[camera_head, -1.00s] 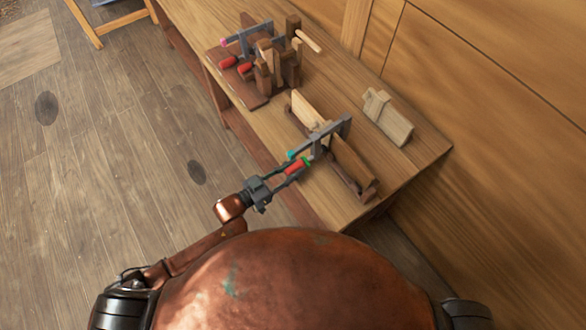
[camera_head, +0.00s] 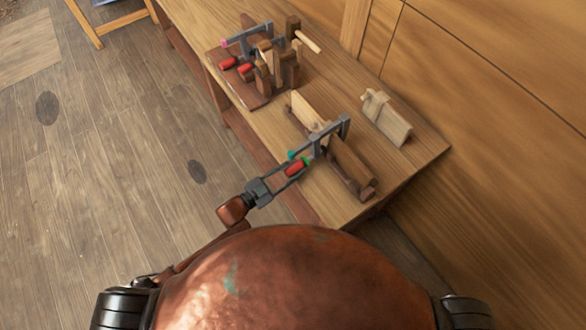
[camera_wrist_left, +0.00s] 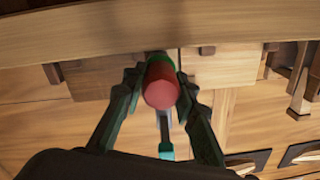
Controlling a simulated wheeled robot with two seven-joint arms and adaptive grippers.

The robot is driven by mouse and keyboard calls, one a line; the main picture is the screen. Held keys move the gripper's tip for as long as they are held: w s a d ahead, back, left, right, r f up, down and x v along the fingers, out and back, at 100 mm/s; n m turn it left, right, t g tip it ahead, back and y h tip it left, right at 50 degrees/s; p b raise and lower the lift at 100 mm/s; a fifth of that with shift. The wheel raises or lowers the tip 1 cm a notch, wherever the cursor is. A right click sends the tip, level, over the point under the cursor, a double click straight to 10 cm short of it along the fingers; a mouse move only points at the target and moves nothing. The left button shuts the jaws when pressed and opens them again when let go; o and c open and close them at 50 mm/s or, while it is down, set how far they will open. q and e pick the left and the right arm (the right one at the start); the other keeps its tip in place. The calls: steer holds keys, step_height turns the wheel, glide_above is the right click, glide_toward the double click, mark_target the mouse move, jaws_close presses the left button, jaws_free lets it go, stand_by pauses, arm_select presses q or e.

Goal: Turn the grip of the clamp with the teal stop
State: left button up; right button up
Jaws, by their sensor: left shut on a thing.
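The clamp (camera_head: 330,137) with the teal stop (camera_head: 291,155) is a grey bar clamp set across a wooden plank piece on the bench. Its red grip (camera_head: 294,169) has a green collar and points toward me. My left gripper (camera_head: 292,171) is shut on the red grip, with one finger on each side. In the left wrist view the red grip (camera_wrist_left: 161,88) sits between the fingertips, and the teal stop (camera_wrist_left: 166,151) shows below it. My right gripper is not in view.
Behind to the left, another clamp with a pink stop (camera_head: 225,43) and red grips stands on a reddish board (camera_head: 250,97) among wooden posts. A pale wooden block (camera_head: 386,118) lies right of the clamp. The bench's near right corner is clear.

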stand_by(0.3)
arm_select(q)
steer(key=o, duration=1.2)
steer(key=shift+c, duration=0.2)
steer(key=v, duration=1.2)
